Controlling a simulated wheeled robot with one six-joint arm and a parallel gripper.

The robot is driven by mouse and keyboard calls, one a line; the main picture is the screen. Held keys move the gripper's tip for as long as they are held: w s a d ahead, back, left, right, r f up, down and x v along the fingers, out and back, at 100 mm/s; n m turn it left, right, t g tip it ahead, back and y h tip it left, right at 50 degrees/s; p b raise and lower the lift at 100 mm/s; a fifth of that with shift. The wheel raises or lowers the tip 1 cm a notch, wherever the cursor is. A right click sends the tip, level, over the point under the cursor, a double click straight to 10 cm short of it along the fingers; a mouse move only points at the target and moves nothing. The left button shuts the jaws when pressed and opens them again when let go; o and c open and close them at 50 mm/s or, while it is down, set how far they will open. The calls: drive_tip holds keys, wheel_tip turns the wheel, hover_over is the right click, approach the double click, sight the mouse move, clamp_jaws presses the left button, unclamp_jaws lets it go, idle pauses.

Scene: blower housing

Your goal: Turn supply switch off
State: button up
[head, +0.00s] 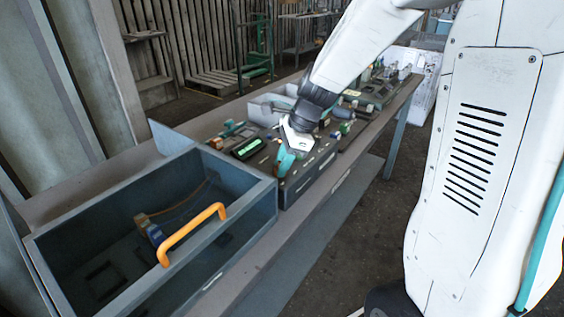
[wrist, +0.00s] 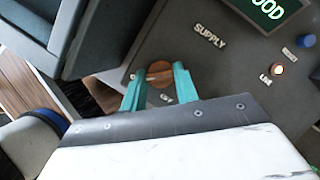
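The supply switch (wrist: 160,74) is a round brown knob with a pale bar across it on a dark grey panel, below the printed word SUPPLY in the wrist view. My gripper (wrist: 157,82) has its two teal fingers spread, one on each side of the knob. The bar runs roughly from one finger toward the other. I cannot tell whether the fingertips touch it. A short label below the knob is partly hidden by the gripper. In the head view my gripper (head: 286,158) points down at the near panel, and the switch is hidden there.
A green display (wrist: 268,10) and a small lamp (wrist: 278,69) sit right of the switch. In the head view an open grey drawer (head: 250,208) with an orange handle (head: 190,235) stands left of the panel. Several other devices line the bench behind the arm.

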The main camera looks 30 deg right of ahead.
drive_tip(key=shift+n, duration=0.3)
drive_tip(key=n+g, duration=0.2)
drive_tip(key=n, duration=0.2)
drive_tip(key=shift+w, duration=0.1)
drive_tip(key=n, duration=0.2)
drive_tip(key=n+g, duration=0.1)
drive_tip(key=n, duration=0.1)
drive_tip(key=shift+w+n+g, duration=0.1)
drive_tip(key=shift+n+g, duration=0.2)
drive_tip(key=shift+n, duration=0.1)
drive_tip(key=n+g+h, duration=0.1)
drive_tip(key=n, duration=0.3)
drive_tip(key=shift+a+n, duration=0.15)
drive_tip(key=shift+n, duration=0.15)
drive_tip(key=shift+w+n+g+h, duration=0.1)
drive_tip(key=shift+n+g+h, duration=0.65)
drive_tip(key=shift+n, duration=1.15)
drive_tip(key=o, duration=1)
drive_tip(key=shift+c, duration=0.2)
